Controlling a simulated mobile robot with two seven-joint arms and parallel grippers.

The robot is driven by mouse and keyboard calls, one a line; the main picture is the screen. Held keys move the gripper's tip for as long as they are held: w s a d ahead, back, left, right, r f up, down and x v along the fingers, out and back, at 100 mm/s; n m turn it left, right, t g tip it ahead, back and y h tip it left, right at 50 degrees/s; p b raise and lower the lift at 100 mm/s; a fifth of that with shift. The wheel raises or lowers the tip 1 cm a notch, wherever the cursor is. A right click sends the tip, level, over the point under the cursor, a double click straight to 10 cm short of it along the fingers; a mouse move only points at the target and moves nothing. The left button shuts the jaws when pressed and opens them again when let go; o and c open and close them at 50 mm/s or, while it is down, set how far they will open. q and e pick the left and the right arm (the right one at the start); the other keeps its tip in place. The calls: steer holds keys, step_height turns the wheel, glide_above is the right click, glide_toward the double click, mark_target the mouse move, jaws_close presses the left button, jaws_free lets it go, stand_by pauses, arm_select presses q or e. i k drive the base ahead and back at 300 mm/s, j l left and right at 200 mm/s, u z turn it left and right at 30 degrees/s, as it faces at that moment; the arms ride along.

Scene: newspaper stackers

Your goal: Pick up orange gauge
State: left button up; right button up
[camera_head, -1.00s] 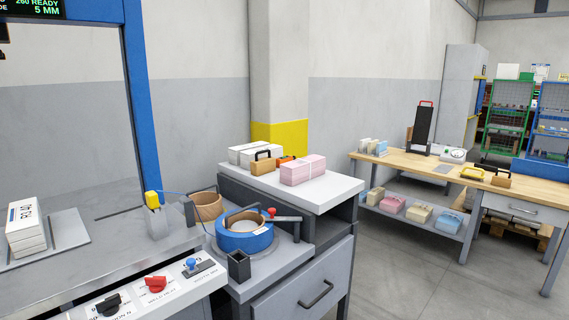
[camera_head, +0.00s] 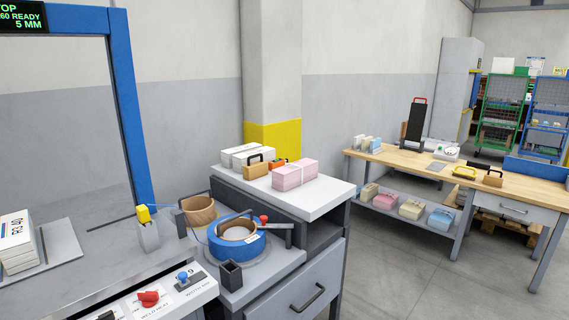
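A small orange object (camera_head: 278,163), which looks like the orange gauge, lies on the white top of a grey cabinet (camera_head: 331,194). It sits between a tan block with a black handle (camera_head: 256,170) and a pink banded bundle (camera_head: 295,174). The bundle and the block hide part of it, and it is too small to make out its details. Neither of my grippers is in view.
White bundles (camera_head: 246,155) lie behind the tan block. A blue tape roll (camera_head: 238,248) and a dark square cup (camera_head: 231,275) stand on a lower surface in front. A wooden workbench (camera_head: 400,157) stands to the right, with open floor before it.

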mark_target(274, 165)
steer(key=i+l+z, duration=0.5)
steer(key=i+z, duration=0.15)
steer(key=i+l+z, duration=0.1)
steer(key=i+z, duration=0.2)
steer(key=i, duration=0.25)
steer(key=i+z, duration=0.4)
steer(key=i, duration=1)
steer(key=i+u, duration=0.35)
steer(key=i+l+u, duration=0.1)
steer(key=i+u, duration=0.25)
steer(key=i, duration=0.2)
steer(key=i+l+u, duration=0.3)
steer(key=i, duration=0.15)
steer(key=i+u, duration=0.15)
steer(key=u, duration=0.3)
steer(key=i+u, duration=0.15)
steer(key=u, duration=0.25)
steer(key=i+u, duration=0.15)
steer(key=u, duration=0.3)
steer(key=i+l+u, duration=0.15)
steer(key=u, duration=0.25)
